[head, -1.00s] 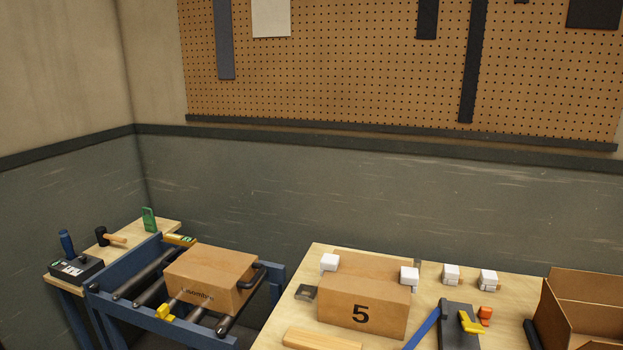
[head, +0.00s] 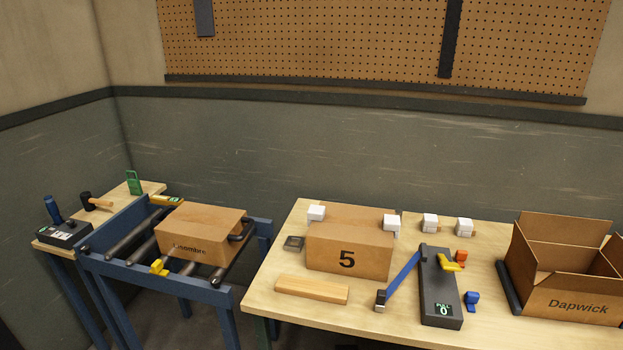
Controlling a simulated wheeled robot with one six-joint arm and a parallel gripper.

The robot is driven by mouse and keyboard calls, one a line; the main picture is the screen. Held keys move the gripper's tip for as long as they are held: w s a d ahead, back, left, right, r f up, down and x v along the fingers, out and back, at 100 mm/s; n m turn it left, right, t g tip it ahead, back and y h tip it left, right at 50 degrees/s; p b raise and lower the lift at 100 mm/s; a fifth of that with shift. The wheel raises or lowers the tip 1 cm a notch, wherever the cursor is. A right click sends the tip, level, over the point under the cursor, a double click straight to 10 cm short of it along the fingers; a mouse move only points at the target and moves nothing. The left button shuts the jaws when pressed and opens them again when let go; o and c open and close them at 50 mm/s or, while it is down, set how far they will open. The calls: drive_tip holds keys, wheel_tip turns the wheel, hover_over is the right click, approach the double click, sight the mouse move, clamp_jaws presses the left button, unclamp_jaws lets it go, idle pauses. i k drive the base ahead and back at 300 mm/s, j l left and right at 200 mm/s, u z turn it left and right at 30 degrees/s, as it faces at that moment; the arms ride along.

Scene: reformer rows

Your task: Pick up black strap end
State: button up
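A blue strap-like bar (head: 405,279) slants down from a dark grey device (head: 440,290) on the wooden table, and a small black end piece (head: 381,295) with a metal bit sits at its lower left. Another black curved piece (head: 243,230) is at the right side of a cardboard box (head: 200,234) on the roller stand. I cannot tell for certain which of these black pieces is the strap end. My gripper is not in view.
A cardboard box marked 5 (head: 347,251) stands on the table (head: 365,316), behind a wooden block (head: 312,289). An open Dapwick carton (head: 580,305) is at the right. The blue roller stand (head: 187,289) is left, with a floor gap between. The table's front strip is mostly clear.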

sight(380, 305)
drive_tip(key=i+j+z, duration=0.15)
drive_tip(key=j+z, duration=0.2)
drive_tip(key=i+j+z, duration=0.1)
drive_tip(key=j+z, duration=0.3)
drive_tip(key=j, duration=0.15)
drive_tip(key=j+z, duration=0.35)
drive_tip(key=j, duration=0.15)
drive_tip(key=i, duration=0.05)
